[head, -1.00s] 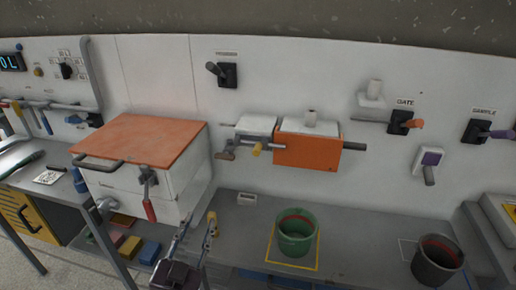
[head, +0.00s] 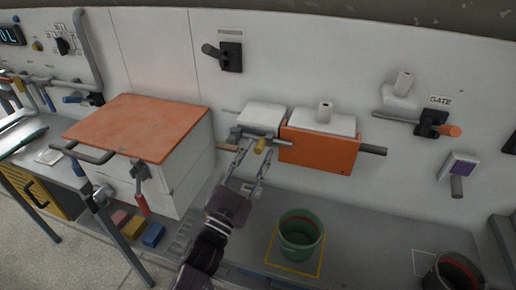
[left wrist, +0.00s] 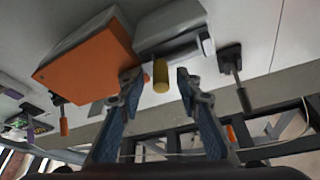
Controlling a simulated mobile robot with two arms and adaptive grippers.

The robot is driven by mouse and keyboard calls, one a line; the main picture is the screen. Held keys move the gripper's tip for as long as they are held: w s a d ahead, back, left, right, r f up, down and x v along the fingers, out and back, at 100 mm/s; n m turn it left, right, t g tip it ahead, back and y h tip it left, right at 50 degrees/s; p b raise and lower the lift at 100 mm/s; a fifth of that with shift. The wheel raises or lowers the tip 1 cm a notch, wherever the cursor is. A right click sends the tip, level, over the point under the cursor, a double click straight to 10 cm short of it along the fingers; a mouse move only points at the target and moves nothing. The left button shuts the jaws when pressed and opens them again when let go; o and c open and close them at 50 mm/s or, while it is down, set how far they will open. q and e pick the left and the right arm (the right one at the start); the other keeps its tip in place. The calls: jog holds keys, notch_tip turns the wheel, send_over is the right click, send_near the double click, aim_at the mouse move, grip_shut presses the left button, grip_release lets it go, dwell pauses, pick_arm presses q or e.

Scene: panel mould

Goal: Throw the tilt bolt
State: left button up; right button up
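The orange panel mould (head: 318,150) is mounted on the back wall, with a white block on its top. A grey bolt bar with a yellow knob (head: 260,145), which looks like the tilt bolt, sits at its left end. My left gripper (head: 254,158) is open just below and in front of the knob. In the left wrist view the yellow knob (left wrist: 161,77) shows between the two spread fingertips (left wrist: 158,92), with a gap on both sides. I cannot tell how deep between the fingers it reaches. My right gripper is not in view.
A white cabinet with an orange top (head: 140,128) stands to the left. A green bucket (head: 300,240) stands on the bench below the mould, and a dark bucket (head: 452,272) at lower right. A gate lever (head: 432,124) is on the wall at right.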

pick_arm(q)
jog(key=shift+w+d+r, duration=0.2)
jog(key=shift+w+r, duration=0.1)
jog(key=shift+c, duration=0.3)
grip_shut()
